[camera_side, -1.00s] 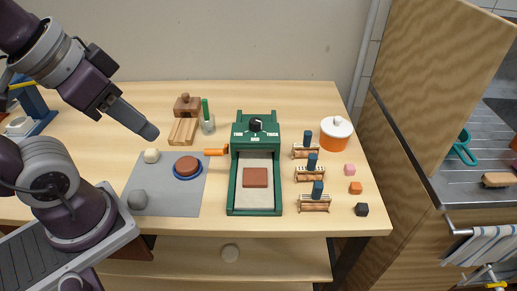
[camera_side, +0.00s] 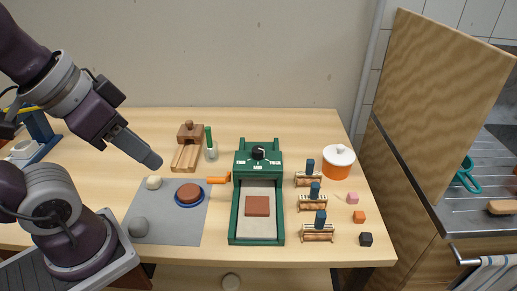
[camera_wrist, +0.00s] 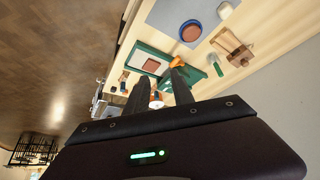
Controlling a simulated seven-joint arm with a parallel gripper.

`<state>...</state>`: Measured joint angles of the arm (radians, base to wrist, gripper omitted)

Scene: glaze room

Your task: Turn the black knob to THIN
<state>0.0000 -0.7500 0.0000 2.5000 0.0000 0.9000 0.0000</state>
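The black knob (camera_side: 259,153) sits on the upper front panel of a green slab machine (camera_side: 236,205). Small white labels lie left of, right of and below the knob, too small to read surely. I cannot tell which label the knob points at. In the side view my gripper (camera_side: 153,160) hangs in the air to the left of the machine, well apart from the knob. In the wrist view the two dark fingers of my gripper (camera_wrist: 160,86) stand apart with nothing between them. The green machine (camera_wrist: 148,50) shows beyond the fingers there; the knob is not clear.
An orange handle (camera_side: 218,180) sticks out left of the machine. A grey mat (camera_side: 165,225) bears a brown disc on a blue base. Small racks (camera_side: 312,204) and an orange pot (camera_side: 338,164) stand right.

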